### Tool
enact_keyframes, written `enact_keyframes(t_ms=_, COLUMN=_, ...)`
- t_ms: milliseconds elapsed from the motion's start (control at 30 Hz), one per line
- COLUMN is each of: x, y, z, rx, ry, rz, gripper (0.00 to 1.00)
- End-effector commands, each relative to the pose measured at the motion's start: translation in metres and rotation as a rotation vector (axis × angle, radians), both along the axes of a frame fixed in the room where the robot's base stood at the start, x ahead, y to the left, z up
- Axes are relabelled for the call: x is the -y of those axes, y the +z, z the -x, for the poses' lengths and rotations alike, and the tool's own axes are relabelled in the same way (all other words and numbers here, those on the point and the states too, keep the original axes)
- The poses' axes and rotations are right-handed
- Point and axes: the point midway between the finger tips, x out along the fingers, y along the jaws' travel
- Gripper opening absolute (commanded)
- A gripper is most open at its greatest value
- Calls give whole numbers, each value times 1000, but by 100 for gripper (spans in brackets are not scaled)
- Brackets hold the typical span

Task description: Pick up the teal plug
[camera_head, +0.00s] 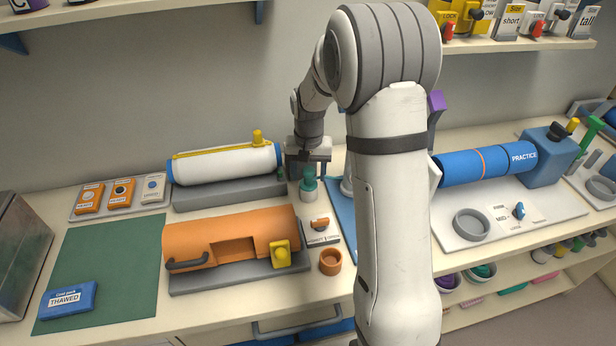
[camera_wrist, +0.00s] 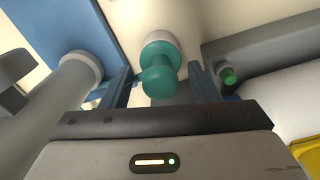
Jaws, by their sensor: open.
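The teal plug (camera_head: 309,180) stands upright on a white base on the counter, between the white cylinder and the blue mat. In the wrist view the teal plug (camera_wrist: 160,76) has a round knob and a wider collar above a white part. My gripper (camera_head: 308,172) is over the plug, pointing down. In the wrist view my gripper (camera_wrist: 160,88) is open, with one finger on each side of the knob. Gaps show between the knob and both fingers, so it is not held.
A white cylinder with a yellow strap (camera_head: 225,163) lies on a grey stand close to the left. An orange case (camera_head: 195,234) and a small orange cup (camera_head: 330,262) are in front. A blue mat (camera_head: 344,210) lies to the right, partly behind my arm.

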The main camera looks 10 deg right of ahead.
Motion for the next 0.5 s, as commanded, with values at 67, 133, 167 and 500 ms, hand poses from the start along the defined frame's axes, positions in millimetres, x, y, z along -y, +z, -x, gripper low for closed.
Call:
enact_keyframes(t_ms=67, x=0, y=-5, z=0, rx=0, ry=1, rz=0, gripper=55)
enact_keyframes(t_ms=133, x=-1, y=-8, z=0, rx=1, ry=1, rz=0, gripper=55)
enact_keyframes(t_ms=167, x=-1, y=-8, z=0, rx=1, ry=1, rz=0, gripper=55)
enact_keyframes(t_ms=500, x=-1, y=-8, z=0, rx=2, ry=2, rz=1, gripper=40)
